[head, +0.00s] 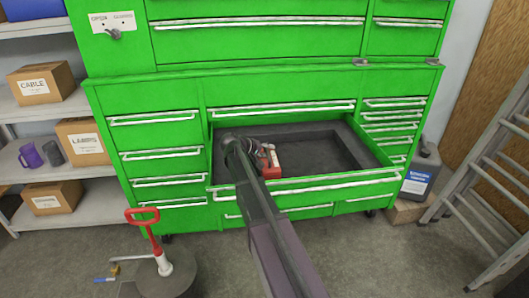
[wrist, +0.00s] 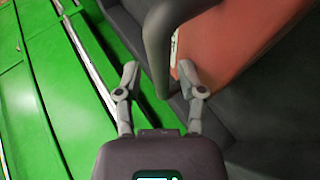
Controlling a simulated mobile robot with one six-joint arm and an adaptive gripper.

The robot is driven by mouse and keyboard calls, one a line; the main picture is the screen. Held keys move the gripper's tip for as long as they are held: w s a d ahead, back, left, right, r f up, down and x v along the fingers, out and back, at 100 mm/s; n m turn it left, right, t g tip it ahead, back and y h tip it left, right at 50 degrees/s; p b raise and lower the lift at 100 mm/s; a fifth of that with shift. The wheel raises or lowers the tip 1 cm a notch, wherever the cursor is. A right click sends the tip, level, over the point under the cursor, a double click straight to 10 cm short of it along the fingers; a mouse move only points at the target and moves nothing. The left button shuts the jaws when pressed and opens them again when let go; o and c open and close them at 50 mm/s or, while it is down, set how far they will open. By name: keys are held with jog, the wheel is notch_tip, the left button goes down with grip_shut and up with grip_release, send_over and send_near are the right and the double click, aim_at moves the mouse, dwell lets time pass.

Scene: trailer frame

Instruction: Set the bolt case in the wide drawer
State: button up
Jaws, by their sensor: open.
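The red bolt case (head: 271,171) is inside the open wide drawer (head: 310,186) of the green cabinet, towards its left side. In the wrist view the red case (wrist: 240,40) fills the upper right, with its dark curved handle (wrist: 167,45) at its left. My gripper (wrist: 159,80) is open, with one finger on each side of the handle's lower end. I cannot tell whether either finger touches it. In the head view my gripper (head: 265,152) is at the case, and my arm partly hides the case. The case appears to rest on the drawer's dark floor.
The drawer's dark floor (head: 325,152) is clear to the right of the case. The green front and its pull bar (head: 330,181) stand below my arm. A ladder (head: 490,165) and a grey jug (head: 422,170) are at right. A red-handled stand (head: 145,220) is at lower left.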

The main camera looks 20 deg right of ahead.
jog(key=shift+r, duration=0.2)
jog(key=shift+a+r+p, duration=0.2)
jog(key=shift+a+p, duration=0.1)
jog(key=shift+p, duration=0.05)
jog(key=p+v, duration=0.5)
jog(key=v, duration=0.6)
jog(key=shift+s+a+p, duration=0.15)
jog(key=shift+p, duration=0.2)
